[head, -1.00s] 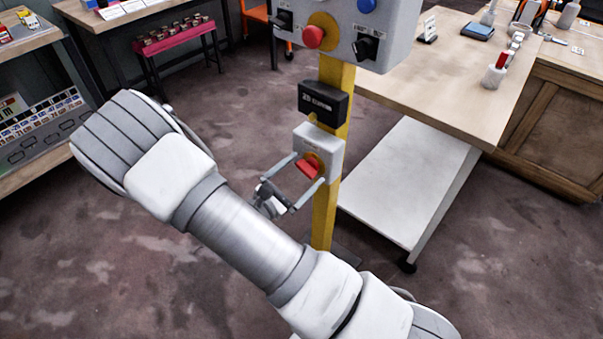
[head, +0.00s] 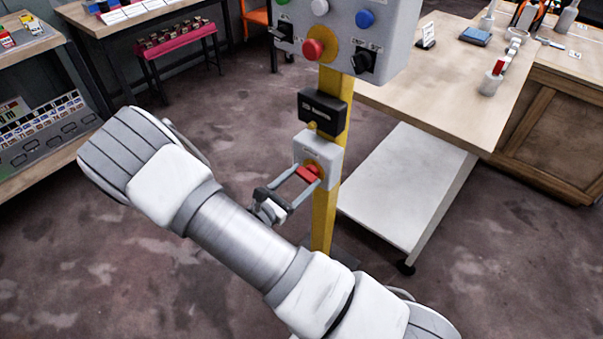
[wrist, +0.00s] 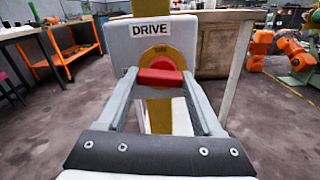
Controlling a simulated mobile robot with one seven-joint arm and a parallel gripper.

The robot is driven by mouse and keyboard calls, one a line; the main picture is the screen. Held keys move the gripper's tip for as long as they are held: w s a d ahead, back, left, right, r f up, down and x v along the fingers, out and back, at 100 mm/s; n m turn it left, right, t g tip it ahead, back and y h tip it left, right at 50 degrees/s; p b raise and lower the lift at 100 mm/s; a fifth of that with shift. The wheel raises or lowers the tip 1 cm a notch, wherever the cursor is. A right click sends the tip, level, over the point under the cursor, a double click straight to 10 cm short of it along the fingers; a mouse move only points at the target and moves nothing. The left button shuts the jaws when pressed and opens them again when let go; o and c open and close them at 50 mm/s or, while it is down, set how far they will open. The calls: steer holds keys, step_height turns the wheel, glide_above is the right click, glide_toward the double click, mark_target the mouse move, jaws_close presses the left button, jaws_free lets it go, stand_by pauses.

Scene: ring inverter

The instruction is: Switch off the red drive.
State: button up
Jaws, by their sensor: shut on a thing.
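The red drive switch is a red rotary handle (head: 308,174) on a yellow disc, on a small grey box (head: 318,150) fixed to a yellow post. In the wrist view the box carries a "DRIVE" label (wrist: 163,28), and the red handle (wrist: 161,77) lies roughly level across the yellow plate (wrist: 160,56). My gripper (head: 306,180) reaches the handle from the lower left. In the wrist view my gripper's fingers (wrist: 161,84) stand on the left and right ends of the handle, shut on it.
Above is a larger control box (head: 345,30) with a red mushroom button (head: 313,48), black switches and coloured buttons. A black box (head: 322,110) sits on the yellow post (head: 325,215). A wooden workbench (head: 440,100) and a low white platform (head: 405,185) stand to the right.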

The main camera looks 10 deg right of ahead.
steer(key=shift+f+n+p, duration=0.1)
steer(key=shift+n+p, duration=0.4)
steer(key=shift+n, duration=0.5)
steer(key=o, duration=1.4)
steer(key=shift+c, duration=0.2)
steer(key=p+v, duration=0.2)
steer(key=v, duration=1.5)
steer(key=shift+s+a, duration=0.15)
